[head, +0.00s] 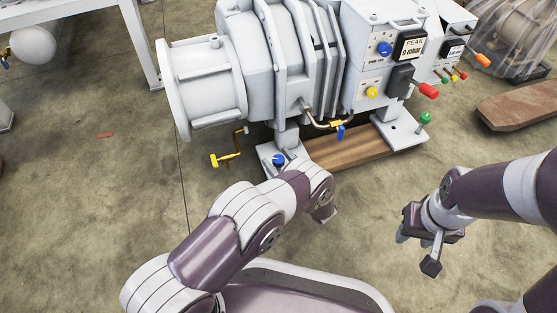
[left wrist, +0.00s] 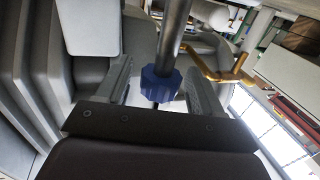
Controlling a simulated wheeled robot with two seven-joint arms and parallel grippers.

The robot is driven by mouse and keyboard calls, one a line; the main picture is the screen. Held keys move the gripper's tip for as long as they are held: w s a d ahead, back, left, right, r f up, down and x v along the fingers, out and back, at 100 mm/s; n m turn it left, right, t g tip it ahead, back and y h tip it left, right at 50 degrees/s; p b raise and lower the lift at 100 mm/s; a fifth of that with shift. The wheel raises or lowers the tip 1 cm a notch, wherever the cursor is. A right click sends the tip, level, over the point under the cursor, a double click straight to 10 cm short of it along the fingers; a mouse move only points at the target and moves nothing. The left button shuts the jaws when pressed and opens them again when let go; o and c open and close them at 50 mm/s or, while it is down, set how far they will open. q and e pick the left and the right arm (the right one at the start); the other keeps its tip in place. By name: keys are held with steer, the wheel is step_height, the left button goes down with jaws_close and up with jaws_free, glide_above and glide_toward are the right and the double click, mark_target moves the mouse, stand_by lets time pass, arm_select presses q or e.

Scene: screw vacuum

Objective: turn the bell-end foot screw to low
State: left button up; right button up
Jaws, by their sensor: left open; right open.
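The bell-end foot screw has a blue knob (head: 278,160) on the pump's near left foot (head: 266,150), by the wide round flange. In the left wrist view a blue lobed knob (left wrist: 160,86) on a grey metal rod shows between the open fingers of my left gripper (left wrist: 158,76). A gap shows on each side of the knob; I cannot tell its exact depth. In the head view my left arm hides the fingers of this gripper. My right gripper (head: 416,250) is open and empty, over bare floor right of the wooden plank.
The pump body (head: 270,55) stands above the foot. A yellow T-handle (head: 225,160) sticks out left of the screw. A green knob (head: 425,118) is on the far foot. Floor in front is clear.

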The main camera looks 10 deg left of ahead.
arm_select(q)
steer(key=shift+s+d, duration=0.15)
steer(key=shift+d, duration=0.05)
steer(key=p+v, duration=0.5)
steer(key=v, duration=0.7)
steer(key=shift+s, duration=0.1)
